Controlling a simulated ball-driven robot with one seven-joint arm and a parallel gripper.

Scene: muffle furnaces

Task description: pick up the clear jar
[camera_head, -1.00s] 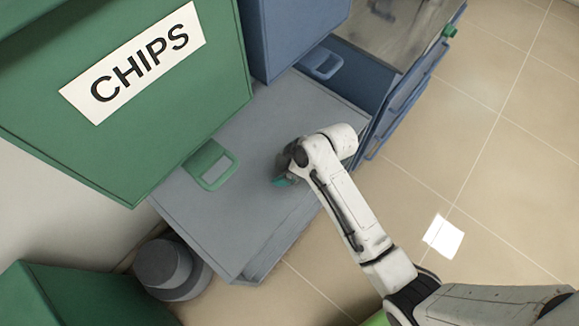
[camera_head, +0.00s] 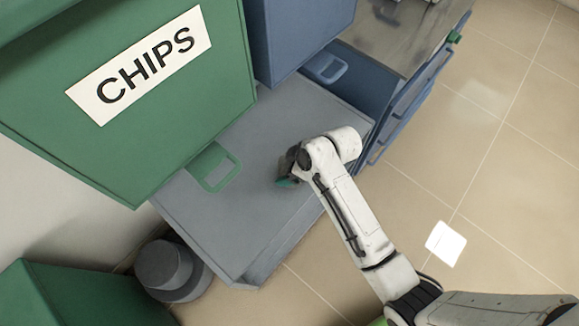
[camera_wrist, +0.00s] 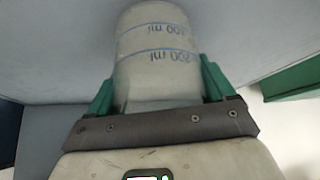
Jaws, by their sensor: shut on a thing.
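The clear jar (camera_wrist: 157,60) shows in the wrist view, with a whitish, see-through body and blue volume marks that read upside down. My gripper (camera_wrist: 157,85) has its two green fingers on either side of the jar and is shut on it. In the head view my gripper (camera_head: 286,181) is at the end of the white arm, over the grey countertop (camera_head: 230,215). The jar is hidden by my arm in the head view. I cannot tell whether the jar touches the surface.
A blue box (camera_head: 297,35) is behind.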

